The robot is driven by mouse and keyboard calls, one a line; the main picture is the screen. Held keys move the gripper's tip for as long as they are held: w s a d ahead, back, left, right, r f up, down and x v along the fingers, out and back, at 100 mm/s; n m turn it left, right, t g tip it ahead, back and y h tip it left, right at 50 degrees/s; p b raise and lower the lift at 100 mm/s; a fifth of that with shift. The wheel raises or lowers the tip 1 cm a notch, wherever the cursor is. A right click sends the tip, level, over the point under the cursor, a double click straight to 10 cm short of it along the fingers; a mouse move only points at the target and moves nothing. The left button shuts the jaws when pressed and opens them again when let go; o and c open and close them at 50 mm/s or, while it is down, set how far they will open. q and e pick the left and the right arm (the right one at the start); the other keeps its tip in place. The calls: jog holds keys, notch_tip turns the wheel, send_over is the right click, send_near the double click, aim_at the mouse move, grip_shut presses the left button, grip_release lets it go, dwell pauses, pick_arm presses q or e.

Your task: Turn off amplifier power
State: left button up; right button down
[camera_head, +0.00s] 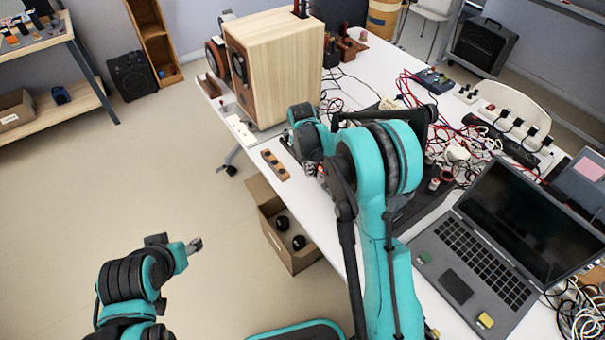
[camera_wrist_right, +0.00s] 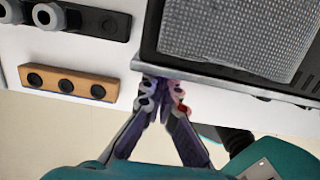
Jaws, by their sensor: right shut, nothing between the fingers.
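The amplifier appears to be the dark box with a grey mesh top (camera_wrist_right: 240,35) in the right wrist view. In the head view a dark flat surface (camera_head: 422,205), likely the same box, shows beside my right arm, which hides most of it. My right gripper (camera_wrist_right: 166,88) is shut and empty, with its fingertips at the box's front edge. I cannot tell whether they touch it. A small red spot shows by the fingertips, but no power switch is clear. In the head view the right gripper (camera_head: 318,168) is partly hidden. My left gripper (camera_head: 194,245) is over the floor.
A wooden block with three dark knobs (camera_head: 275,165) lies at the table edge, left of the right gripper. A wooden speaker (camera_head: 267,75) stands behind. An open laptop (camera_head: 480,250) and tangled cables (camera_head: 465,150) are to the right. A cardboard box (camera_head: 292,262) is below the edge.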

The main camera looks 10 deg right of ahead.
jog(key=shift+d, duration=0.1)
jog(key=shift+w+d+f, duration=0.1)
jog(key=shift+d, duration=0.15)
jog(key=shift+a+f, duration=0.1)
jog(key=shift+f, duration=0.15)
pick_arm(q)
jog(key=shift+r, duration=0.1)
pick_arm(e)
jog(key=shift+r, duration=0.1)
jog(key=shift+r+p, duration=0.55)
jog(key=shift+r, duration=0.2)
jog(key=a, duration=0.1)
jog(key=s+a, duration=0.1)
jog(key=a, duration=0.2)
jog(key=shift+s+a, duration=0.15)
jog(key=shift+s, duration=0.15)
pick_arm(q)
jog(key=r+p, duration=0.1)
jog(key=r, duration=0.1)
jog(key=s+r+p, duration=0.1)
jog(key=r+p, duration=0.1)
pick_arm(e)
jog(key=s+a+r, duration=0.1)
jog(key=a+r, duration=0.2)
jog(key=r, duration=0.5)
jog(key=shift+r, duration=0.3)
